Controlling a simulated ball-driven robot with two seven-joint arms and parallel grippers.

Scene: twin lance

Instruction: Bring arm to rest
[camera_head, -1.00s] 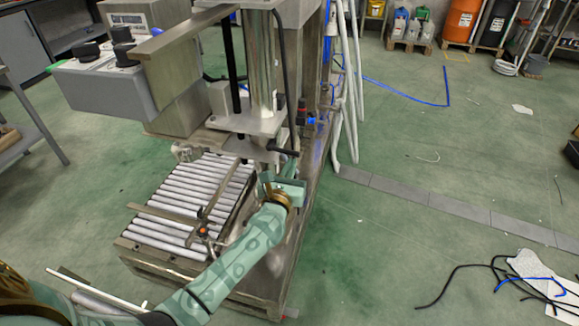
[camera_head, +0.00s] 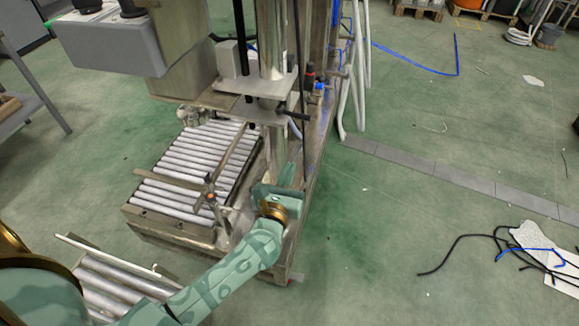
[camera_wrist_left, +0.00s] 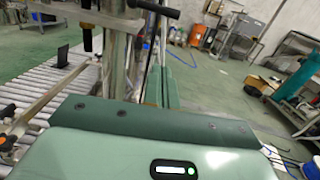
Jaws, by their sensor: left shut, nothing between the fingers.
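My left arm comes in from the bottom left in the head view. Its pale green gripper (camera_head: 287,176) points away from me at the right edge of the machine's roller bed, in front of the metal column (camera_head: 271,40). The fingers are shut and hold nothing. In the left wrist view the green gripper body fills the bottom, and the shut fingers (camera_wrist_left: 163,84) stick out beyond it. I cannot tell whether the gripper touches the machine. My right gripper is not in view.
The roller bed (camera_head: 195,165) carries a crossbar with an orange-tipped clamp (camera_head: 211,195). A grey control box (camera_head: 108,42) hangs at the upper left. White hoses (camera_head: 346,100) run behind the column. Black cables (camera_head: 470,240) lie at the right.

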